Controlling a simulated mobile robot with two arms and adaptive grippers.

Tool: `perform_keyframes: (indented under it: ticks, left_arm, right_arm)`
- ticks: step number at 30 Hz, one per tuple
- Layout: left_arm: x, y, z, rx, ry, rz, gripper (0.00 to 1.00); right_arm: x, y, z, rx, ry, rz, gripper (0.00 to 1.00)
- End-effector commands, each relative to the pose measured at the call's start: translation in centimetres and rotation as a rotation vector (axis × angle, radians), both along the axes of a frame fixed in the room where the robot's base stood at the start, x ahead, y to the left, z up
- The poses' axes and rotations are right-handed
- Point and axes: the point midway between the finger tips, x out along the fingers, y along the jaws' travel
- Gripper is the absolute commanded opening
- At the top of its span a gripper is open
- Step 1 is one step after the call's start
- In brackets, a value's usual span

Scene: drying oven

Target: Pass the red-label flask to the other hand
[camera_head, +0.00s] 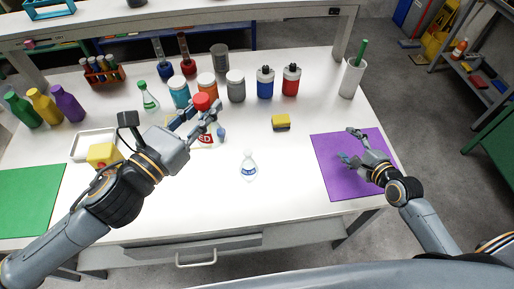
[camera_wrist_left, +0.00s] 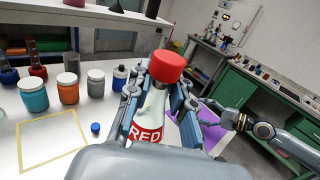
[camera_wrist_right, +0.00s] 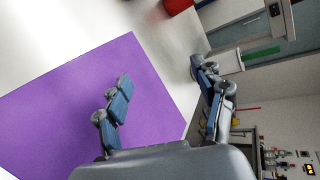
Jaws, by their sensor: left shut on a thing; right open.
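The red-label flask (camera_wrist_left: 148,122) has a red cap and a red label with "RED" on it. My left gripper (camera_wrist_left: 158,92) is shut on it around the neck, below the cap. In the head view the flask's red cap (camera_head: 201,102) shows between the fingers of my left gripper (camera_head: 203,117), and part of the label shows below. I cannot tell whether the flask's base touches the table. My right gripper (camera_head: 355,147) is open and empty above the purple mat (camera_head: 330,178). In the right wrist view its fingers (camera_wrist_right: 165,100) are spread with nothing between them.
A small blue-label flask (camera_head: 248,167) stands at the table's middle, between the grippers. Several jars and bottles line the back, with a white cup (camera_head: 352,78) at right. A green mat (camera_head: 30,200) is at left.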

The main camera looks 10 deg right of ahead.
Motion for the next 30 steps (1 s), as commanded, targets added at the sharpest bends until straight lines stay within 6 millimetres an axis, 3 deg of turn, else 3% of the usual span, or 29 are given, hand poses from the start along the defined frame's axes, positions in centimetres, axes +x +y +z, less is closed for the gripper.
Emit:
perform_keyframes:
  ticks: [1,6,12,15,21,26,30]
  left_arm:
    - [0.0,0.0,0.0,-0.001,-0.001,0.0,0.0]
    - [0.0,0.0,0.0,-0.001,-0.001,0.0,0.0]
    - [0.0,0.0,0.0,-0.001,-0.001,0.0,0.0]
    - [0.0,0.0,0.0,-0.001,-0.001,0.0,0.0]
    - [0.0,0.0,0.0,-0.001,-0.001,0.0,0.0]
    - [0.0,0.0,0.0,-0.001,-0.001,0.0,0.0]
    - [0.0,0.0,0.0,-0.001,-0.001,0.0,0.0]
  right_arm:
    - [-0.3,3.2,0.9,0.111,0.006,0.018,0.69]
    - [-2.1,12.4,4.8,0.469,0.06,0.08,0.69]
    - [-5.4,21.6,11.3,0.859,0.154,0.183,0.69]
    - [-7.2,24.8,14.5,1.013,0.205,0.236,0.69]
    - [-9.9,28.4,19.1,1.203,0.278,0.316,0.69]
    - [-10.5,29.5,20.3,1.254,0.302,0.339,0.69]
    - [-9.6,30.6,20.4,1.258,0.302,0.341,0.69]
